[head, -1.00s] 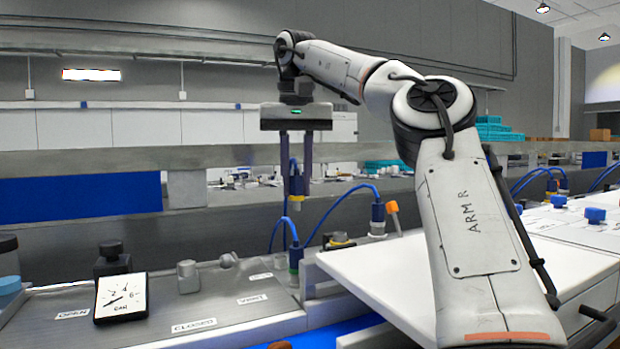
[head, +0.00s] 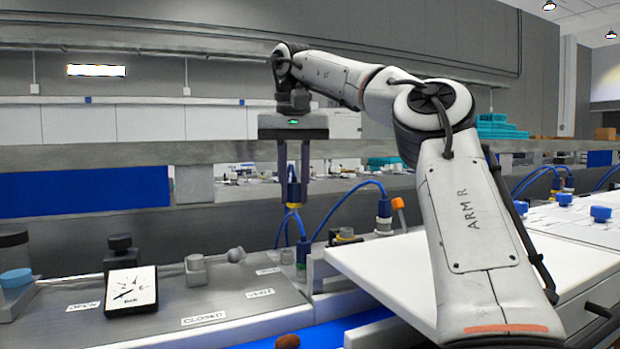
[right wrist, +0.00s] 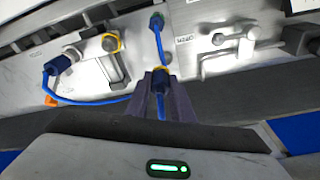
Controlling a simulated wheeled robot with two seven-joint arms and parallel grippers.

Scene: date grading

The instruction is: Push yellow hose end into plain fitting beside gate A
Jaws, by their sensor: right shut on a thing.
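My right gripper (head: 293,188) points down, shut on the yellow hose end (head: 293,196), a blue connector with a yellow band. The right wrist view shows the hose end (right wrist: 160,86) between the fingers, apart from the fittings. A fitting with a yellow collar (head: 345,234) is empty to its right; it also shows in the right wrist view (right wrist: 111,42). A grey fitting (head: 288,256) stands below the gripper, beside a green-banded hose end (head: 302,250) that is plugged in. I cannot tell for certain which fitting is the plain one. My left gripper is out of view.
A lever (head: 215,260) lies on the metal panel among labels such as CLOSED (head: 203,317). A gauge (head: 130,290) stands to its left. Another hose is plugged in at a connector (head: 383,215) on the right. A white board (head: 375,270) lies beside my right arm.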

